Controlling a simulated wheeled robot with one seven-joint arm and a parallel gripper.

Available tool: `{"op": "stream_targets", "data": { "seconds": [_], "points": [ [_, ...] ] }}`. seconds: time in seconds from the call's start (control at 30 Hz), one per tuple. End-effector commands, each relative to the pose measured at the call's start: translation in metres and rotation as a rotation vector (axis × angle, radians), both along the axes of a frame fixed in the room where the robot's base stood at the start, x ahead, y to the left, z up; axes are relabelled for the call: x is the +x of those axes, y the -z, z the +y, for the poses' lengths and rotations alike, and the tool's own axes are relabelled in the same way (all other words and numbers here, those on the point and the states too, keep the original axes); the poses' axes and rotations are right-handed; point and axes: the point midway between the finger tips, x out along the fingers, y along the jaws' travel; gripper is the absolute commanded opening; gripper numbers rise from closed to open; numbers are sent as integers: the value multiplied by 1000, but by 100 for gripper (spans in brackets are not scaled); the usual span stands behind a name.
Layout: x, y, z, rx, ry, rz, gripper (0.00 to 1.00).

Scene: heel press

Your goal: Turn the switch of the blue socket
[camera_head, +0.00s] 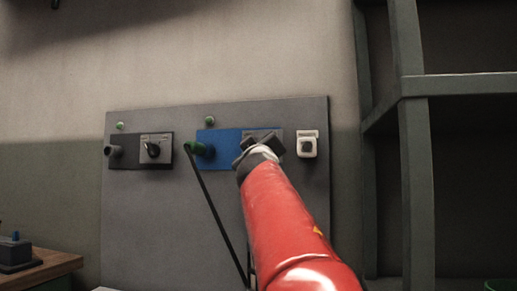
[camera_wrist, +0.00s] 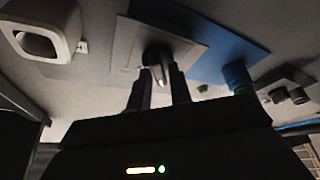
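The blue socket (camera_head: 224,148) is on the grey wall panel, with a dark green plug (camera_head: 200,149) and a black cable at its left end. Its blue plate (camera_wrist: 212,62) also shows in the wrist view. The switch sits on a grey plate (camera_head: 268,134), largely hidden behind my gripper (camera_head: 256,150) in the head view. In the wrist view the dark switch knob (camera_wrist: 157,60) with a pale pointer lies between the two fingertips of my gripper (camera_wrist: 159,76). The fingers are apart, one on each side of the knob. I cannot tell whether they touch it.
A black socket with its own switch (camera_head: 154,149) is to the left on the panel (camera_head: 150,220). A white box (camera_head: 307,145) is close to the right. Small green lamps (camera_head: 209,121) are above the sockets. A dark shelf frame (camera_head: 412,110) stands right; a wooden table (camera_head: 45,270) is lower left.

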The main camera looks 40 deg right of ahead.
Motion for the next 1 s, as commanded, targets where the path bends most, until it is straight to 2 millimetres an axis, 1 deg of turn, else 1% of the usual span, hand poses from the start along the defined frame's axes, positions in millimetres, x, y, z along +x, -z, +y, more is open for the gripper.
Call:
{"op": "stream_targets", "data": {
  "seconds": [0.03,0.1,0.33,0.43,0.53,0.8,1.0],
  "points": [
    [0,0,0,0,0,0,28],
    [0,0,0,1,0,-1,34],
    [0,0,0,2,0,-1,34],
    [-4,3,3,2,-2,-2,34],
    [-15,9,11,2,-2,-3,34],
    [-50,23,34,2,-1,-3,34],
    [-61,25,42,2,-1,-1,34]
  ]
}}
